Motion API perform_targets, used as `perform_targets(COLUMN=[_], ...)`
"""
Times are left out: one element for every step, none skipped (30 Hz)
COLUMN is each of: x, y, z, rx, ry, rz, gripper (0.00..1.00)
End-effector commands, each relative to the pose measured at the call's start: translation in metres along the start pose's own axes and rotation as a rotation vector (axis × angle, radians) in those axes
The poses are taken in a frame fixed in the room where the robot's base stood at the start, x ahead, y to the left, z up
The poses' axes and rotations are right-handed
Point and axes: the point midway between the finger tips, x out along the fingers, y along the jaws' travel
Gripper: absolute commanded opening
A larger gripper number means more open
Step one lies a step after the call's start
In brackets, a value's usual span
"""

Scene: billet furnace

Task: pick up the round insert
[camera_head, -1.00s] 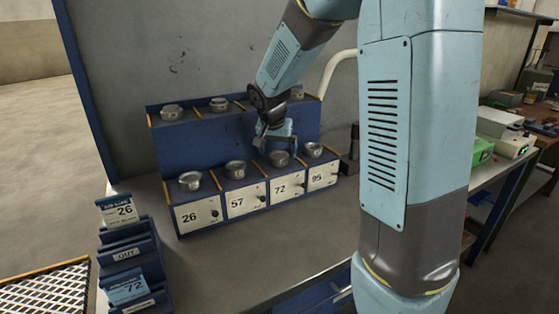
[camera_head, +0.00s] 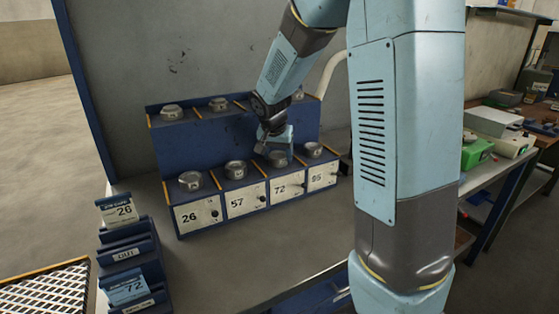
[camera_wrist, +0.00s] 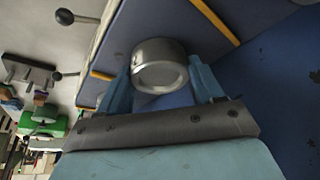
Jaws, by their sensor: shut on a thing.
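The round insert (camera_wrist: 158,66) is a short grey metal cylinder, seen in the wrist view between the two blue fingers of my gripper (camera_wrist: 160,80). The fingers are shut on its sides. In the head view, my gripper (camera_head: 277,150) is at the blue rack, over the lower-row place marked 72, and the insert (camera_head: 278,158) shows just below it. Whether the insert is touching the rack or slightly above it cannot be told.
The blue rack (camera_head: 225,140) has lower places labelled 26, 57, 72 and 95. Neighbouring inserts stand at 57 (camera_head: 236,170) and 95 (camera_head: 313,150), with more on the upper row. A blue card holder (camera_head: 128,251) is at front left. The bench front is clear.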

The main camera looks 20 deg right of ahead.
Motion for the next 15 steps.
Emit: perform_targets(x=[-0.0001,-0.0001,-0.0001,-0.0002,-0.0002,-0.0002,-0.0002,-0.0002,-0.0002,-0.0002,-0.0002,-0.0002,-0.0008,-0.0008,-0.0008], y=[-0.0004,-0.0004,-0.0004,-0.0005,-0.0005,-0.0005,-0.0005,-0.0005,-0.0006,-0.0006,-0.0006,-0.0006,-0.0009,-0.0009,-0.0009], z=[0.0000,0.0000,0.0001,0.0000,0.0001,0.0001,0.0001,0.0001,0.0001,0.0001,0.0001,0.0001,-0.0005,-0.0005,-0.0005], rx=[0.000,0.000,0.000,0.000,0.000,0.000,0.000,-0.001,-0.001,-0.001,-0.001,-0.001,0.000,0.000,0.000], ry=[0.000,0.000,0.000,0.000,0.000,0.000,0.000,0.000,0.000,0.000,0.000,0.000,0.002,0.002,0.002], rz=[-0.001,-0.001,-0.001,-0.001,-0.001,-0.001,-0.001,-0.001,-0.001,-0.001,-0.001,-0.001,-0.002,-0.002,-0.002], gripper=[0.41,0.38,0.35,0.32,0.29,0.25,0.22,0.19,0.15,0.13,0.10,0.06,0.05,0.05,0.05])
